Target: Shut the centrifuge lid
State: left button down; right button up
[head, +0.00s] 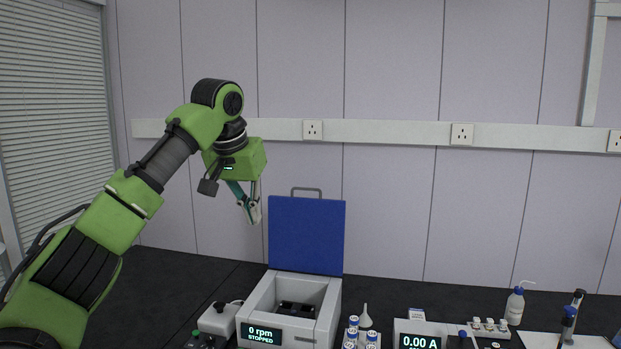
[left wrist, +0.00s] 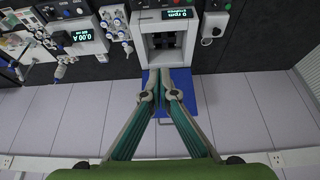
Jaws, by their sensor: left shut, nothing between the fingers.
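The centrifuge (head: 328,309) is a light grey box on the dark bench, with a display reading "0 rpm STOPPED". Its blue lid (head: 306,236) stands upright at the back edge, with a grey handle (head: 306,190) on top. The chamber is open, with a dark rotor (head: 297,309) inside. My left gripper (head: 254,216) is shut and empty, pointing down, up and left of the lid in the head view. In the left wrist view the shut fingers (left wrist: 163,72) overlap the blue lid (left wrist: 184,105), with the open centrifuge (left wrist: 163,26) beyond. I cannot tell whether they touch it. My right gripper is out of view.
Left of the centrifuge is a small white device (head: 219,319). The wall (head: 400,220) stands behind. The air above the bench is clear.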

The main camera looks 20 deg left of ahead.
aim_at(305, 235)
jog(key=i, duration=0.9)
jog(key=i+j, duration=0.15)
jog(key=i, duration=0.75)
